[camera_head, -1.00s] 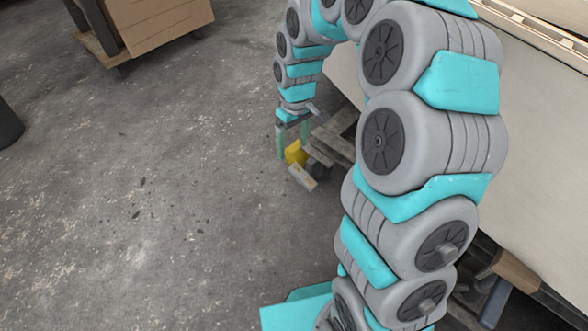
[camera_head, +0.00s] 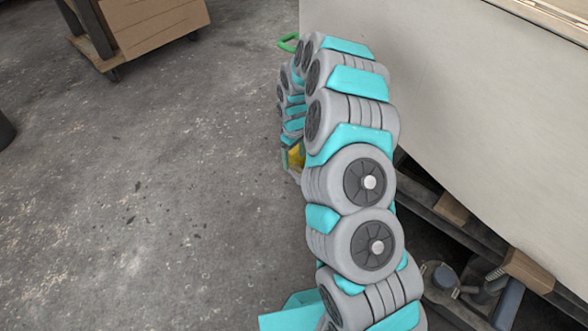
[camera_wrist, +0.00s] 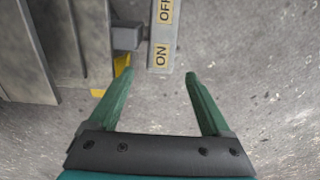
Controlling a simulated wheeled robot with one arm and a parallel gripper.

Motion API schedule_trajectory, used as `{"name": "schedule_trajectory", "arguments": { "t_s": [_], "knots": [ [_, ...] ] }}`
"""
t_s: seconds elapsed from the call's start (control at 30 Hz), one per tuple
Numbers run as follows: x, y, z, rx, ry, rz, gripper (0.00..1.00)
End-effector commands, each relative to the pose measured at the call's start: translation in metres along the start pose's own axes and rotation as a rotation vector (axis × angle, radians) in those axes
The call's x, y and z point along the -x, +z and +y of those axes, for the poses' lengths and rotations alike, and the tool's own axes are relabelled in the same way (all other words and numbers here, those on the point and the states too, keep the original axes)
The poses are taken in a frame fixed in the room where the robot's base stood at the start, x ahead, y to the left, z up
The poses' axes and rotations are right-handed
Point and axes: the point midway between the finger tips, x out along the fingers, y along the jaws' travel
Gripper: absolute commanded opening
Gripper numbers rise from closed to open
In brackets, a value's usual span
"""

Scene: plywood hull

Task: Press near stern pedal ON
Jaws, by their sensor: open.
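The stern pedal (camera_wrist: 163,45) shows in the wrist view as a grey bar with yellow labels. The ON label (camera_wrist: 161,55) is at the end nearer my gripper and the OFF label (camera_wrist: 166,11) is farther up. My gripper (camera_wrist: 157,76) is open and empty, its two green fingers spread on either side of the bar's ON end. I cannot tell whether it touches the pedal. A yellow part (camera_wrist: 122,63) is beside the left fingertip; in the head view a yellow patch (camera_head: 297,155) shows past my arm, which hides most of the pedal there.
The large pale hull panel (camera_head: 450,95) stands to the right, over timber supports (camera_head: 445,208). A wheeled cart with a cardboard box (camera_head: 152,25) is at upper left.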

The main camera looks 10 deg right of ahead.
Motion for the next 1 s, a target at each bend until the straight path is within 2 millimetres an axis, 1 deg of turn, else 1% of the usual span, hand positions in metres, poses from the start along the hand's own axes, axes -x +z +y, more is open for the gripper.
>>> {"name": "schedule_trajectory", "arguments": {
  "t_s": [0.03,0.2,0.33,0.47,0.7,1.0],
  "knots": [
    [-0.009,0.001,-0.001,0.0,-0.002,-0.002,0.82],
    [-0.036,0.001,-0.001,0.0,-0.001,-0.003,0.82],
    [-0.053,0.0,-0.001,0.001,0.0,-0.002,0.82],
    [-0.061,0.001,0.0,0.0,0.001,-0.002,0.82],
    [-0.062,0.001,0.0,0.0,0.001,-0.001,0.81],
    [-0.061,0.001,0.0,0.0,0.001,-0.001,0.48]
  ]
}}
